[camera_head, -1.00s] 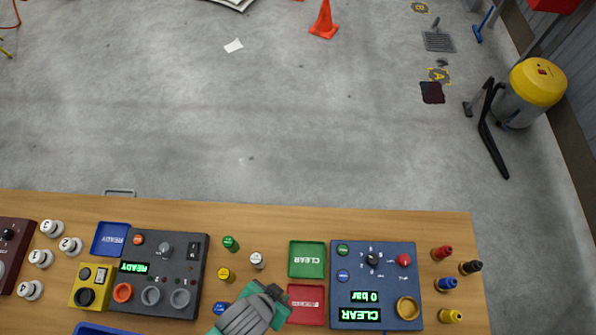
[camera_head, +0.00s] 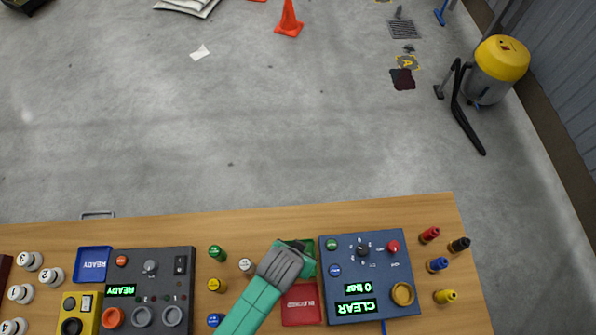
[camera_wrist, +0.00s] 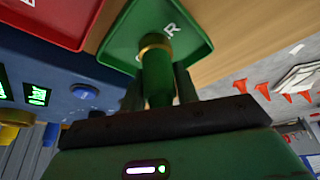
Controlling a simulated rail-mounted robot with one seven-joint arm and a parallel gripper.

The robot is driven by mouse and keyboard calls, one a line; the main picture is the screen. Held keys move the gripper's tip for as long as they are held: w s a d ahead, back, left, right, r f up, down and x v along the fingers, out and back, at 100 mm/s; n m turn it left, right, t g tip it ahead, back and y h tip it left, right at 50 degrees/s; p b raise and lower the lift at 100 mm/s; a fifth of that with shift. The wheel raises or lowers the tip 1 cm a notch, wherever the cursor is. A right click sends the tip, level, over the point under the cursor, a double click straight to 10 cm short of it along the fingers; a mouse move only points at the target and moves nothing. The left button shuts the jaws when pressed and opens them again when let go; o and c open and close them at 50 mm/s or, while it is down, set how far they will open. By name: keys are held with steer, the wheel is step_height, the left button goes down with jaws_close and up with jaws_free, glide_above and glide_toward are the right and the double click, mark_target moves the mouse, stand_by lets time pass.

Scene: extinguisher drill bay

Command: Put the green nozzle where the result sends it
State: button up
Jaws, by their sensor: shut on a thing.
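The green nozzle (camera_wrist: 158,88) has a brass-coloured end and is held between the fingers of my gripper (camera_wrist: 158,72) in the wrist view. My gripper is shut on it, with its brass end toward the green CLEAR tray (camera_wrist: 118,45). I cannot tell whether the nozzle touches the tray. In the head view my gripper (camera_head: 298,252) covers most of the green tray (camera_head: 309,243) and hides the nozzle. The blue test panel (camera_head: 376,273) to the right shows CLEAR and 0 bar in green letters.
A red BLOCKED tray (camera_head: 301,308) lies beside the green one. Red, black, blue and yellow nozzles (camera_head: 437,265) stand right of the panel. Small coloured pieces (camera_head: 216,284) stand left of my gripper. A grey panel (camera_head: 150,268) reading READY is farther left.

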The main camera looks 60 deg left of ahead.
steer(key=o, duration=1.1)
steer(key=shift+f, duration=0.1)
steer(key=p+v, duration=0.2)
steer(key=v, duration=1)
